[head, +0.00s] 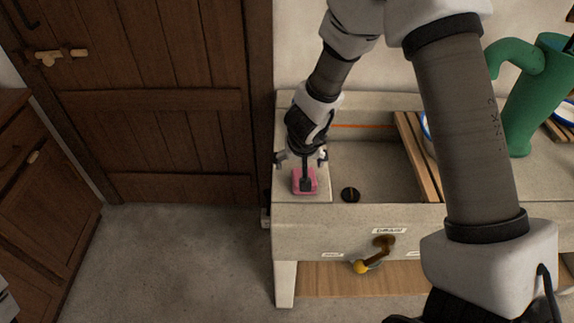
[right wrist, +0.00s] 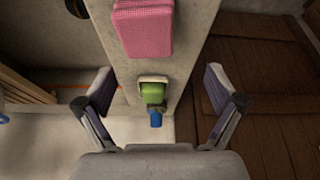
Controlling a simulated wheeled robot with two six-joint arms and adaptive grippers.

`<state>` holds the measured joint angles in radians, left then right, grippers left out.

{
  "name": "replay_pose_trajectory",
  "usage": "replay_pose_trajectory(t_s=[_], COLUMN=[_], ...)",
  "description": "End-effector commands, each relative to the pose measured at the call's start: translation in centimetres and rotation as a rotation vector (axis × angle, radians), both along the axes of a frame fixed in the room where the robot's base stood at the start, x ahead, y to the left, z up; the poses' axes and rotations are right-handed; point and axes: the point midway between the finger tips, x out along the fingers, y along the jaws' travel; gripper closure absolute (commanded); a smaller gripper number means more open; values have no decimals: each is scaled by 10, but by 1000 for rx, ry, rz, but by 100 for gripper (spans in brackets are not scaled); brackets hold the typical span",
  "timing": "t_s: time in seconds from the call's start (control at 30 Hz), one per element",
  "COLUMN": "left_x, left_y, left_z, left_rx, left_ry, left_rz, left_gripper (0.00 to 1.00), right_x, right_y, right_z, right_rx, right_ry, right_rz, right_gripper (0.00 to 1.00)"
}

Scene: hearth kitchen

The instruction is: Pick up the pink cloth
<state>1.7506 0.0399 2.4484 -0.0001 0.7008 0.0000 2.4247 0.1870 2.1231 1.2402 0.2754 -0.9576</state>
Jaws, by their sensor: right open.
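The pink cloth (head: 298,187) lies folded on the stone ledge at the left end of the sink. In the right wrist view the cloth (right wrist: 143,28) shows at the top, ahead of the fingertips. My right gripper (head: 302,157) is above the ledge beside the cloth, and part of it covers the cloth's middle in the head view. In the right wrist view my right gripper (right wrist: 159,74) has its fingers wide apart with nothing held between them.
A green block in a pale holder (right wrist: 153,92) and a blue item (right wrist: 155,118) sit on the same ledge. The sink has a black plug (head: 350,194) and wooden slats (head: 418,155). A lever (head: 383,243) projects from the sink front.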

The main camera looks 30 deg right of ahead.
Motion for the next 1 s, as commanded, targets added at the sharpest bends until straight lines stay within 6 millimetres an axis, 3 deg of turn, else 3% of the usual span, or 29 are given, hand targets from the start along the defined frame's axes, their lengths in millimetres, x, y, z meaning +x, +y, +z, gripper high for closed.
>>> replay_pose_trajectory(t_s=[0.4,0.67,0.83,1.0], left_x=[-2,-2,-2,-2], left_y=[0,0,0,0], left_z=[-35,-34,-34,-34], left_rx=[0,0,0,0], left_ry=[4,3,3,3], left_rz=[0,0,0,0], left_gripper=[69,69,69,69], right_x=[16,19,19,19], right_y=[-10,-12,-12,-11], right_z=[-66,-70,-70,-70], right_rx=[-1,-1,-1,-1], right_ry=[4,3,3,4], right_rz=[0,0,0,1], right_gripper=[6,6,63,65])
